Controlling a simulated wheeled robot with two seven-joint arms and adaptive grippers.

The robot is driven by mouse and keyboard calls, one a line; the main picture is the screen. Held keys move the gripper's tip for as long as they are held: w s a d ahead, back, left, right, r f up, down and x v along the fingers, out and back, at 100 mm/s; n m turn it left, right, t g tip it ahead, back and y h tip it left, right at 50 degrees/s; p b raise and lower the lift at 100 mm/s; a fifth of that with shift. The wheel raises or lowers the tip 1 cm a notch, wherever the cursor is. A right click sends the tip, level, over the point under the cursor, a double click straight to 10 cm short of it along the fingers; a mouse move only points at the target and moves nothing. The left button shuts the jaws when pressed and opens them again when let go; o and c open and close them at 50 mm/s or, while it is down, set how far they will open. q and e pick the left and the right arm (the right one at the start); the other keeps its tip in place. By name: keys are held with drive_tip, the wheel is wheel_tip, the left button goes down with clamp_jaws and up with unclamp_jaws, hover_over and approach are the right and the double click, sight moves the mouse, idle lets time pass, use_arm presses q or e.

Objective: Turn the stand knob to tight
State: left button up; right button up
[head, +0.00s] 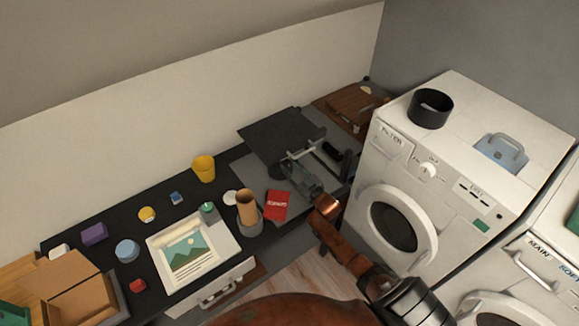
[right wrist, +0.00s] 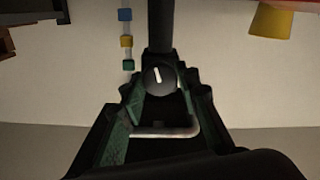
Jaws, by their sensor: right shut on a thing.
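The dark stand (head: 283,134) with a flat black plate stands at the back of the dark desk in the head view. My right gripper (head: 289,166) reaches its front side from the lower right. In the right wrist view the round dark stand knob (right wrist: 159,79), with a white pointer mark, sits between the fingertips of my right gripper (right wrist: 162,92). The mark is near upright, its top leaning slightly left. The gripper is shut on the knob. In the head view the gripper hides the knob. I cannot read any tight marking. My left gripper is not in view.
A red box (head: 277,204), a brown cylinder in a grey holder (head: 248,208) and a yellow cup (head: 204,168) stand left of my right arm. A white washing machine (head: 449,165) stands close on the right. A picture sheet (head: 188,254) lies at the desk front.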

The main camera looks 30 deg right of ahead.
drive_tip(key=shift+f, duration=0.15)
drive_tip(key=o, duration=1.2)
drive_tip(key=shift+c, duration=0.2)
drive_tip(key=s+d, duration=0.1)
drive_tip(key=s, duration=1.1)
